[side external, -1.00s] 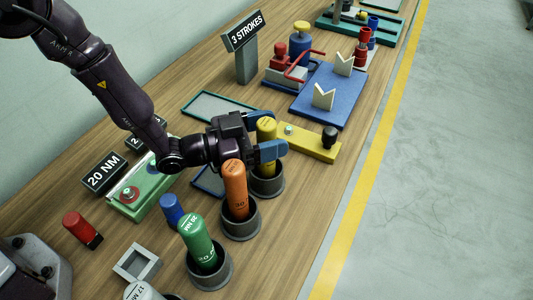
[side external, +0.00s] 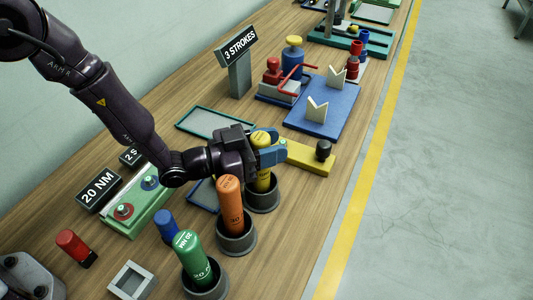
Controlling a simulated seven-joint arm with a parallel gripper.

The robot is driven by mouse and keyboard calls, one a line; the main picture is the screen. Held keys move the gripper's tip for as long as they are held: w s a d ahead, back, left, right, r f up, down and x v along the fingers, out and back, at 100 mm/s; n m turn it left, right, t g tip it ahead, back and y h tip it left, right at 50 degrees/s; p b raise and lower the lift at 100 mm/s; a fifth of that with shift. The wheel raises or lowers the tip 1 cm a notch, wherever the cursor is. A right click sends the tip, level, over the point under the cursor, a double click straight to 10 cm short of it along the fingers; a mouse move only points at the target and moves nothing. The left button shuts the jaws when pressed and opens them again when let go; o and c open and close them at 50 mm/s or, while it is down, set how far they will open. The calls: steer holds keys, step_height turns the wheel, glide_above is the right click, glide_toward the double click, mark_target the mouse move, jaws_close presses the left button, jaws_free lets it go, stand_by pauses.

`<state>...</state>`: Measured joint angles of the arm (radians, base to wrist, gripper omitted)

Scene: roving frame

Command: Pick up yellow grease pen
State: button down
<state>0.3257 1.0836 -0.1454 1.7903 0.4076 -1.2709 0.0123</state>
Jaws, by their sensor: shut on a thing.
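The yellow grease pen (side external: 263,181) stands upright in a round grey cup (side external: 264,203), its rounded top showing above my gripper's fingers. My gripper (side external: 265,151) reaches in from the left with blue fingers shut around the upper part of the pen. The pen's lower end is hidden inside the cup. An orange pen (side external: 230,205) stands in its own grey cup just in front, close to my gripper. A green pen (side external: 193,256) stands in another cup nearer the camera.
A yellow bar with a black knob (side external: 312,157) lies just right of my gripper. A green-framed tray (side external: 215,123) and a blue fixture (side external: 325,105) with cream V-blocks lie behind. A green button box (side external: 137,208) stands left. Bare wood lies right of the cups.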

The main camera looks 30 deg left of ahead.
step_height(320, 180, up, 8)
steer(key=w+a+r+n+t+y, duration=0.1)
steer(key=w+a+r+y, duration=0.15)
steer(key=a, duration=0.35)
steer(key=s+a+r+n+t+y, duration=0.1)
steer(key=s+a, duration=0.4)
steer(key=a, duration=1)
steer(key=n+t+y, duration=0.1)
steer(key=n+y, duration=0.1)
steer(key=shift+s+a+n+t, duration=0.2)
steer(key=shift+a+n+t, duration=0.1)
steer(key=shift+t, duration=0.1)
steer(key=shift+r+y, duration=0.1)
steer(key=shift+y, duration=0.15)
